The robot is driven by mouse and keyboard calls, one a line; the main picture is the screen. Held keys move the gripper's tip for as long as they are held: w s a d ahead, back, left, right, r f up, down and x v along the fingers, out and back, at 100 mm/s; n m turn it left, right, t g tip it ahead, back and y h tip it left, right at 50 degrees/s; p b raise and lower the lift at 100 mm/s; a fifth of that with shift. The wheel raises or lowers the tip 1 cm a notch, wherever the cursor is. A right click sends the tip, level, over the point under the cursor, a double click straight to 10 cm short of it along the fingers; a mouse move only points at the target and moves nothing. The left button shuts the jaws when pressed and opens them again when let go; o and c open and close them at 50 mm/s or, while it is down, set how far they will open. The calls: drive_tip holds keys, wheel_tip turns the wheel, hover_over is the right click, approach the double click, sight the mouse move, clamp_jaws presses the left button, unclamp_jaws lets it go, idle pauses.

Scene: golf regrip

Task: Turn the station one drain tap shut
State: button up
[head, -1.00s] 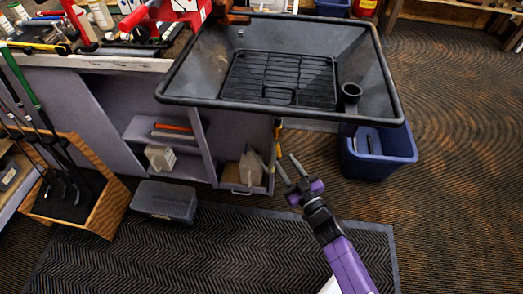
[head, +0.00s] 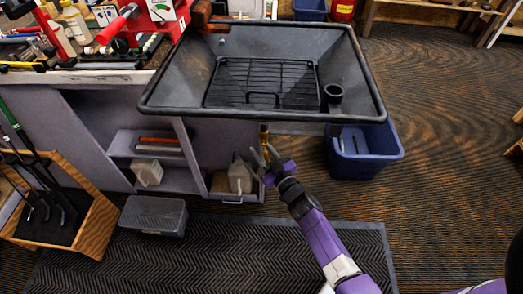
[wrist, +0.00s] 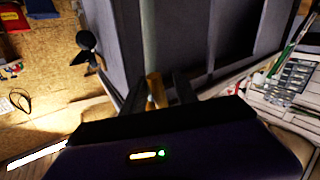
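The black sink tray (head: 165,95) stands at the bench with a black grate inside. A brass drain tap (head: 264,133) hangs below its front edge, partly hidden by the rim and by my gripper. My gripper (head: 264,154) is just below the tap, fingers pointing up and apart. In the wrist view the yellow-brown tap (wrist: 155,90) shows between the two dark fingers (wrist: 158,92). The fingers look open around it; whether either touches it I cannot tell. The tap's handle position is not clear.
A blue bin (head: 385,161) stands on the floor right of my gripper. A grey cabinet (head: 110,125) with jugs and a grey box (head: 154,216) lie to the left, with a wooden club rack (head: 95,228). A dark mat (head: 210,255) covers the floor in front.

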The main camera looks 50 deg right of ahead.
clamp_jaws()
idle(1.4)
